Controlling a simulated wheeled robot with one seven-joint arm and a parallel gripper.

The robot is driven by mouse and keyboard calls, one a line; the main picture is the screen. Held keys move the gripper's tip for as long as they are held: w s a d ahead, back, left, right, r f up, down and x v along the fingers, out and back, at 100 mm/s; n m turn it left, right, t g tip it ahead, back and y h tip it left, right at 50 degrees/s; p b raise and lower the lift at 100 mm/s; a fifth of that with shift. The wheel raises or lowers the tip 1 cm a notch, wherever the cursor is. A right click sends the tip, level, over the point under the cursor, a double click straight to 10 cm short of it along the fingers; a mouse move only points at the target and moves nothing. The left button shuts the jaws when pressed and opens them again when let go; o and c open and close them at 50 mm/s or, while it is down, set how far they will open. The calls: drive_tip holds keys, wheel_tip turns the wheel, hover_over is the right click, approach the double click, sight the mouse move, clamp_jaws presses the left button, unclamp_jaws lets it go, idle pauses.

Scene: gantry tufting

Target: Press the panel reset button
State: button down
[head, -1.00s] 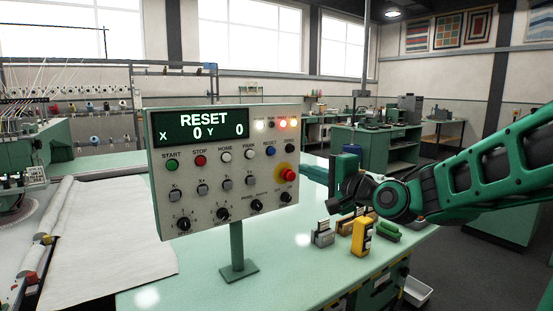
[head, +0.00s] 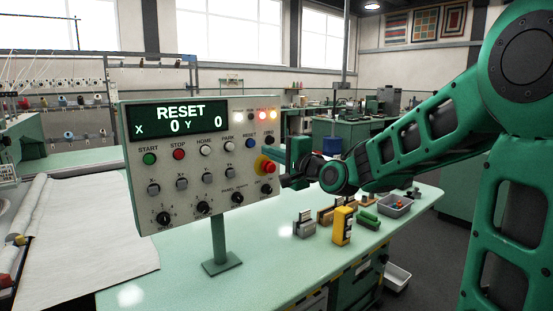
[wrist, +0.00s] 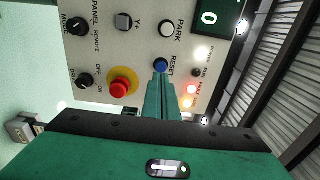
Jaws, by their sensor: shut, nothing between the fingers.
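The control panel (head: 222,180) stands on a post on the pale green table. Its display (head: 175,119) reads RESET, X 0, Y 0. The blue RESET button (head: 250,143) is at the panel's right side, below the lit lamps. In the wrist view the blue button (wrist: 161,65) shows just beyond the fingertips of my gripper (wrist: 160,75). The fingers are shut and empty, pointing toward the panel face. In the head view my gripper is at the panel's right edge, to the right of the button. I cannot tell exactly how wide the gap to the button is.
A red stop button on a yellow collar (wrist: 121,88) sits close beside RESET, and the white PARK button (wrist: 167,29) is on its other side. Small blocks, a yellow item (head: 342,225) and a grey tray (head: 396,206) lie on the table at right.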

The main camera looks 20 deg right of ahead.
sight(252, 144)
drive_tip(key=shift+x, duration=3.2)
drive_tip(key=shift+w, duration=0.1)
drive_tip(key=shift+w+a, duration=0.15)
drive_tip(key=shift+w, duration=0.2)
drive_tip(key=shift+w+r, duration=0.15)
drive_tip(key=shift+r, duration=0.2)
drive_tip(key=shift+w+a, duration=0.1)
drive_tip(key=shift+w, duration=0.1)
drive_tip(key=shift+f, duration=0.1)
drive_tip(key=shift+s+f, duration=0.15)
drive_tip(key=shift+s, duration=0.05)
drive_tip(key=v, duration=1.3)
drive_tip(key=shift+s, duration=0.35)
drive_tip(key=shift+d+f, duration=0.15)
drive_tip(key=shift+d, duration=0.05)
